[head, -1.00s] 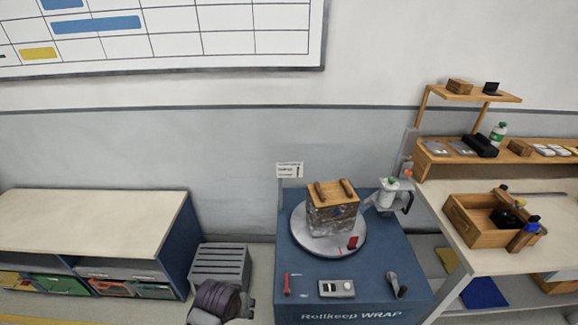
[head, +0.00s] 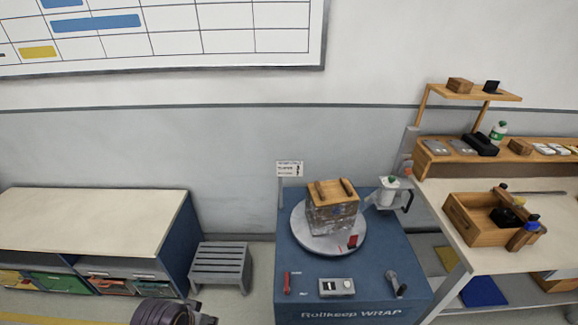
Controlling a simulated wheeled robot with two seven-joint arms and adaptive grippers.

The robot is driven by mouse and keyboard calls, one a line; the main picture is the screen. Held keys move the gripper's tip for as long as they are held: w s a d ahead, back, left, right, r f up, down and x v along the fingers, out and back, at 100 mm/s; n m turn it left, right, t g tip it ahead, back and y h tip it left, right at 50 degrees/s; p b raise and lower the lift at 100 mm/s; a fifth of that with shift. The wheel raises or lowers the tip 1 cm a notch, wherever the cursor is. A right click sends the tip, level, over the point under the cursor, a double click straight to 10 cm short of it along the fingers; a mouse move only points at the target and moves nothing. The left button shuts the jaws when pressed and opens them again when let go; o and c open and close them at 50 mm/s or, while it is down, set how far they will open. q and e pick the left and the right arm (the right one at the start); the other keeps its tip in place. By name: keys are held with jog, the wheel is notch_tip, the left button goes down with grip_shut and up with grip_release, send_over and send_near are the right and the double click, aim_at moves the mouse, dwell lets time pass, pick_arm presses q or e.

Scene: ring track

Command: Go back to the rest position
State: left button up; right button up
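One dark cylindrical arm part of mine, with a small grey end (head: 200,315), shows at the bottom edge in the head view, left of the blue wrap machine (head: 350,290). Its fingers are cut off or too unclear to read, and I cannot tell which arm it is. A wooden box wrapped in clear film (head: 333,212) sits on the round grey turntable (head: 300,235) of the machine. No gripper touches the box.
A grey slatted step stool (head: 221,264) stands left of the machine. A low cabinet (head: 90,220) is at the left. A workbench (head: 450,215) with a wooden tray (head: 470,235) and tools is at the right. A red handle (head: 287,282) and a small control box (head: 337,288) are on the machine.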

pick_arm(q)
jog(key=s+f+g, duration=0.1)
jog(key=s+f, duration=0.2)
jog(key=f, duration=3.1)
jog(key=s+a+f, duration=0.2)
jog(key=s+f, duration=0.7)
jog(key=s, duration=0.2)
jog(key=s+a+f+g, duration=0.1)
jog(key=s+a+f, duration=0.1)
jog(key=s+f, duration=0.7)
jog(key=shift+s+f+g, duration=0.3)
jog(key=shift+s+f, duration=0.05)
jog(key=shift+s, duration=0.65)
